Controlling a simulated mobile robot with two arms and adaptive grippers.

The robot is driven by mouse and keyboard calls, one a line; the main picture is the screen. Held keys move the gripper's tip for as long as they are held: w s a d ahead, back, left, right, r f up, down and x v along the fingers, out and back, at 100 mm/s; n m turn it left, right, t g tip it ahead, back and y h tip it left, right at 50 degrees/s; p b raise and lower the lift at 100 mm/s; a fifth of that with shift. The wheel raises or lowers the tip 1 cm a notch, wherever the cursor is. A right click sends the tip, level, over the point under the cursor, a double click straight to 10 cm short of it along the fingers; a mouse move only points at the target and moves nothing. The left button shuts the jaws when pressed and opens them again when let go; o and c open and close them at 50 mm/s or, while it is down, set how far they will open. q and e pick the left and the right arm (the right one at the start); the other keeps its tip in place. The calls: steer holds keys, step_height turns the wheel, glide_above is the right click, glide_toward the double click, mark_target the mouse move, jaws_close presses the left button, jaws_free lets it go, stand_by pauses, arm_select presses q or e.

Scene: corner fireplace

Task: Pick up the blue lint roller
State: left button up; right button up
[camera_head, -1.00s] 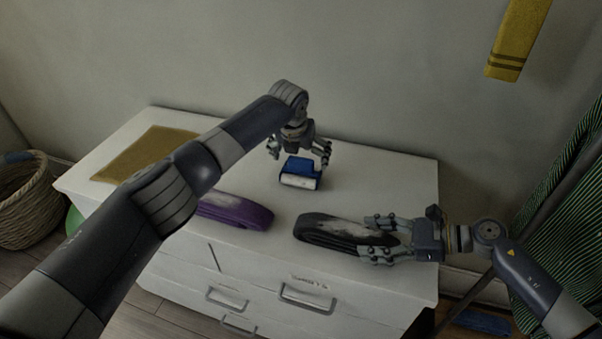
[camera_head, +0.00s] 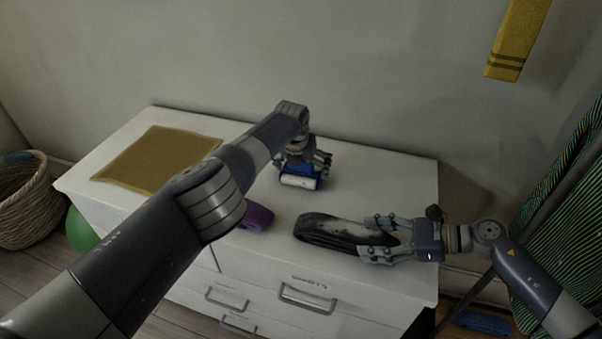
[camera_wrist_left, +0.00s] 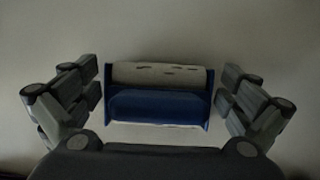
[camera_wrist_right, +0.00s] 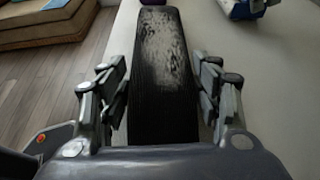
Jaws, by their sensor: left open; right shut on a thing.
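The blue lint roller (camera_head: 300,181) stands on the white dresser top, with its white roll facing the front. My left gripper (camera_head: 304,172) is lowered over it from above, its fingers open on either side. In the left wrist view the blue lint roller (camera_wrist_left: 158,100) lies between the open fingers (camera_wrist_left: 160,100), with gaps on both sides. My right gripper (camera_head: 378,238) is shut on a folded black belt-like band (camera_head: 335,232) at the dresser's front right. In the right wrist view the black band (camera_wrist_right: 163,80) runs between its fingers (camera_wrist_right: 163,100).
A purple folded band (camera_head: 258,217) lies partly hidden behind my left arm. A mustard cloth (camera_head: 155,158) lies at the back left of the white dresser (camera_head: 375,175). A wicker basket (camera_head: 28,200) and a green ball (camera_head: 82,232) stand at the left. The dresser top right of the roller is clear.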

arm_select(q)
steer(key=shift+c, duration=0.2)
steer(key=c, duration=0.8)
step_height(320, 180, up, 10)
stand_by(0.4)
steer(key=shift+o, duration=0.8)
